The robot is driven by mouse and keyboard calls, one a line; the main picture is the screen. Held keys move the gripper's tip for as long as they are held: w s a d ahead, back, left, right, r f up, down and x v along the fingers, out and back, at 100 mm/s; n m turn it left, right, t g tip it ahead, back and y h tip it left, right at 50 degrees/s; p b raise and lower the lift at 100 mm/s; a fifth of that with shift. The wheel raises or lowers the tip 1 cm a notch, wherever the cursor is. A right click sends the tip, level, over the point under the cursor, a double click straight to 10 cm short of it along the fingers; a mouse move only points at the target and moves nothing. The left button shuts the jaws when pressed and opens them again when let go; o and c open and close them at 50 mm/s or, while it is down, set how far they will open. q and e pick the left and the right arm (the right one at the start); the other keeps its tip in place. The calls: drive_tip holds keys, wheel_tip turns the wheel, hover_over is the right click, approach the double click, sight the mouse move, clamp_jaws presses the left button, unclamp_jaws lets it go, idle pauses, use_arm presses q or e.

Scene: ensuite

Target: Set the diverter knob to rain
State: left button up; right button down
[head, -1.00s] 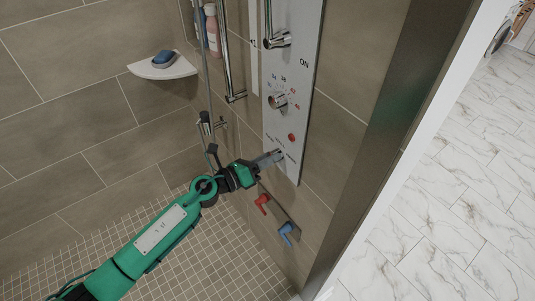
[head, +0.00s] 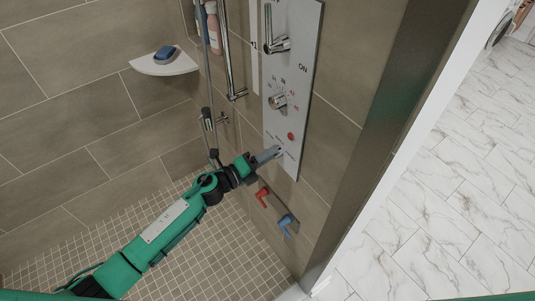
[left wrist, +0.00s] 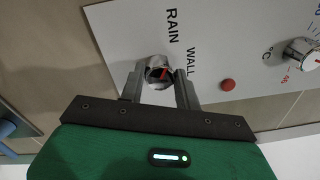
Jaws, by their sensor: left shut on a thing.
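The diverter knob (left wrist: 157,66) is a small chrome knob low on the white shower panel (head: 297,60). It has a red mark, which sits on the side toward the word WALL; its exact angle is hard to tell. In the left wrist view the word RAIN stands above the knob and WALL to its right. My left gripper (head: 277,151) is at the panel's lower end, its two fingers on either side of the knob and shut on it. In the head view the fingers hide the knob. My right gripper is not in view.
A red button (head: 291,136) and a chrome temperature knob (head: 278,101) sit above on the panel. A red lever (head: 262,196) and a blue lever (head: 286,224) are just below. A hand shower bar (head: 226,50) and a corner shelf (head: 164,64) are to the left.

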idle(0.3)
use_arm(q)
drive_tip(key=o, duration=1)
drive_tip(key=shift+b+v, duration=1.9)
drive_tip(key=shift+v, duration=5)
drive_tip(key=shift+f, duration=0.1)
